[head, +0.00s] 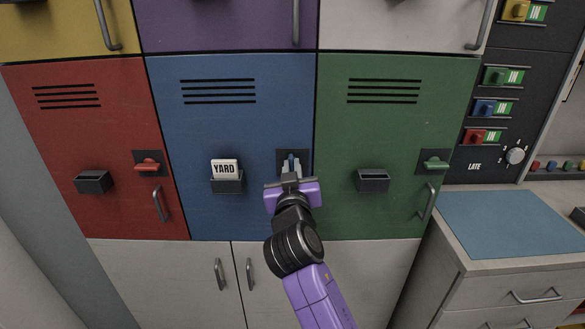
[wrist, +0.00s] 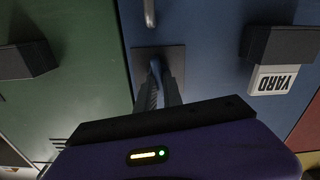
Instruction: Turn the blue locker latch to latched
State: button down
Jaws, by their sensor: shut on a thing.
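The blue locker (head: 230,120) stands in the middle of the lower row, with its door closed. Its blue latch (head: 291,158) sits on a dark plate at the door's right side and is mostly hidden by my gripper. My gripper (head: 291,165) reaches up to the plate and its fingers are shut on the latch handle. In the wrist view the blue latch (wrist: 156,66) shows between the fingertips (wrist: 160,85), in front of its dark plate. The handle appears to stand upright, unlike the level handles on the red and green lockers.
A card reading YARD (head: 224,168) stands in a dark holder (head: 227,184) left of the latch. The red locker (head: 90,140) and green locker (head: 390,130) flank the blue one. A counter with a blue mat (head: 505,222) is at the right.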

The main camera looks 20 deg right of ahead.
jog(key=n+p, duration=0.1)
jog(key=n, duration=0.3)
jog(key=shift+a, duration=0.1)
jog(key=shift+a+f+n+p, duration=0.15)
jog(key=shift+n+p, duration=1.15)
jog(key=shift+n, duration=1.65)
jog(key=shift+f+n+p, duration=0.15)
jog(key=shift+n+p, duration=1.1)
jog(key=shift+n, duration=1.7)
jog(key=c, duration=1.5)
grip_release()
